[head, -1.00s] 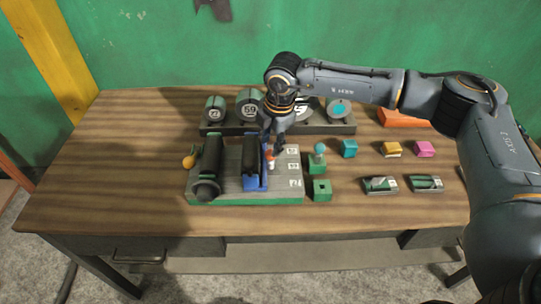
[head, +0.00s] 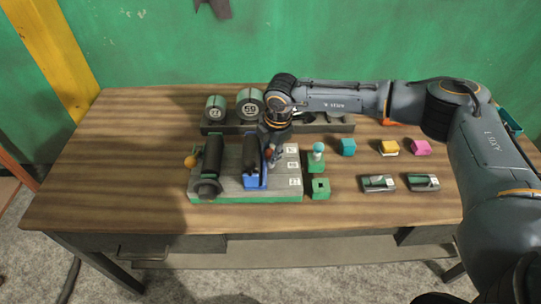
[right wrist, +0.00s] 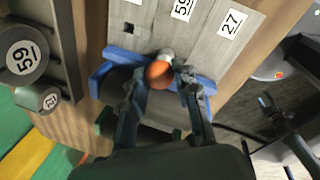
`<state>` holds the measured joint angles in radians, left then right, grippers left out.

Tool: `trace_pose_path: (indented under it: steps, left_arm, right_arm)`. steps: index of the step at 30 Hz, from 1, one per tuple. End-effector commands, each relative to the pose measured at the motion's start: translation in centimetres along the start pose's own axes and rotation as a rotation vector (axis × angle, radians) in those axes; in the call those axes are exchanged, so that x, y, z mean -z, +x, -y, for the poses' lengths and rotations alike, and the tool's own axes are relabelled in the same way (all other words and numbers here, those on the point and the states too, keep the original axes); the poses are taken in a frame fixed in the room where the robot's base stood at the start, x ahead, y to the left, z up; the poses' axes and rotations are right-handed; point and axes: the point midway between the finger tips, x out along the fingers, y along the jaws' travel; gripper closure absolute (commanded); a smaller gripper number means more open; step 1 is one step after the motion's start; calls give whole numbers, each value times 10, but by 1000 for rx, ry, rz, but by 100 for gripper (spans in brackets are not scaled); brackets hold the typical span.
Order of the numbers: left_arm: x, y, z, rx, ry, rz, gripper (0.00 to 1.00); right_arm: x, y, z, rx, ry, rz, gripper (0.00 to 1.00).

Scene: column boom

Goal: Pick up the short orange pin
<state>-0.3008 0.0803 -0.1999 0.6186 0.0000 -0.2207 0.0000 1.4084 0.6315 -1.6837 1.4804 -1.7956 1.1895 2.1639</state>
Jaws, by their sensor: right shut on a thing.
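The short orange pin (right wrist: 159,74) shows its round orange head and a pale grey end between the fingers of my right gripper (right wrist: 158,82) in the right wrist view. In the head view, my right gripper (head: 272,150) is shut on the pin, at the right side of the blue holder (head: 256,183). The fingers mostly hide the pin there, and I cannot tell whether it touches the holder. My left gripper is not in the head view; a dark jointed shape at the right of the wrist view may be it.
A grey board (head: 228,190) carries the blue holder, a black roller (head: 212,160) and number labels. Numbered discs (head: 249,102) stand behind. Green blocks (head: 320,188), one under a teal-headed pin (head: 318,150), and coloured cubes (head: 348,147) are to the right. The table's left side is clear.

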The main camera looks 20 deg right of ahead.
Motion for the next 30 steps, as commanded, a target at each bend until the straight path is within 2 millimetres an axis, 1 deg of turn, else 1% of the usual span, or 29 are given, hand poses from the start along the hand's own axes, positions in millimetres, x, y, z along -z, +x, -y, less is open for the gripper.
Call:
trace_pose_path:
  steps: [4, 7, 11, 13, 17, 23, 24, 30]
  left_arm:
    - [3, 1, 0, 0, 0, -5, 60]
    - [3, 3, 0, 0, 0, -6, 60]
    - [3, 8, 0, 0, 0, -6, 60]
    - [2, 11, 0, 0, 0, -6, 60]
    - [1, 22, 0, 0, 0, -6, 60]
    - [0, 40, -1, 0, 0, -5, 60]
    - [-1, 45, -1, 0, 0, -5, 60]
    - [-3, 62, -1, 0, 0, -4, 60]
  right_arm:
    - [0, -2, 0, -1, 0, 0, 100]
    - [0, -7, -2, -2, 1, 1, 100]
    - [0, -21, -5, -2, 0, 0, 100]
    - [0, -32, -7, -4, 0, 0, 100]
    - [11, -53, 6, -5, -4, 0, 100]
    - [31, -97, 25, -6, -4, 0, 100]
    - [38, -100, 34, -3, -6, -1, 100]
    - [64, -128, 65, -4, -4, -1, 100]
